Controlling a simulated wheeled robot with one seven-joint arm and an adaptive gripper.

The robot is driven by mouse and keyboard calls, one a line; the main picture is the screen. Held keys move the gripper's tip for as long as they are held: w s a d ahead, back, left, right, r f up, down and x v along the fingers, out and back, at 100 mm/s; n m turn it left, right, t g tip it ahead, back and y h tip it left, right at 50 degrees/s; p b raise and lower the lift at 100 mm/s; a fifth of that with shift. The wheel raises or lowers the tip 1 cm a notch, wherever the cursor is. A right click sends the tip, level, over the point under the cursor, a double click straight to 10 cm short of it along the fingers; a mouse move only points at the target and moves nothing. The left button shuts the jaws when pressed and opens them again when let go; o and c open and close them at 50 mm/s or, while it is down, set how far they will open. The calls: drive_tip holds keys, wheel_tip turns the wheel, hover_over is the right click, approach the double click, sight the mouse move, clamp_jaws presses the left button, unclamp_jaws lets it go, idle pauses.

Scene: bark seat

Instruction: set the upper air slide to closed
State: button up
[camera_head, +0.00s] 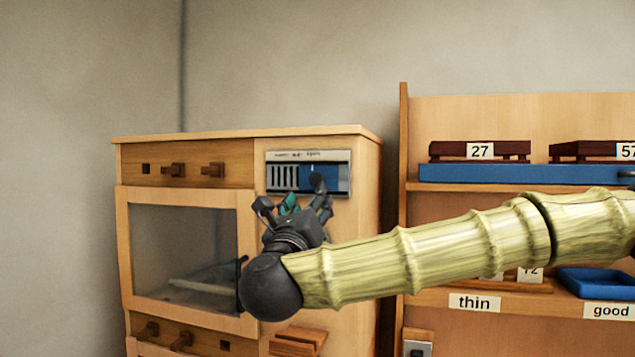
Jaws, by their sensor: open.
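The upper air slide (308,177) is a metal-framed panel at the upper right of the wooden cabinet's front. Dark slots show in its left part, and a blue plate covers the right part. A dark round knob (317,180) sits on the blue plate. The small print above the slots is too small to read. My gripper (293,203) is open, with its fingers pointing up just below the panel. The right finger overlaps the area under the knob in this view; I cannot tell whether it touches. Teal parts show between the fingers. The panel's lower edge is partly hidden.
The cabinet (350,230) has a glass door (180,250) at left and wooden knobs (212,170) above it. My arm crosses in front from the right. A shelf unit (500,110) with a blue tray (475,174) and labelled dark blocks (450,150) stands at right.

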sight(316, 182)
drive_tip(key=p+x, duration=0.4)
drive_tip(key=x, duration=0.4)
drive_tip(key=shift+w+r, duration=0.15)
drive_tip(key=shift+w, duration=0.2)
drive_tip(key=shift+w+d+r, duration=0.1)
drive_tip(key=shift+w+r, duration=0.05)
drive_tip(key=shift+w, duration=0.45)
clamp_jaws()
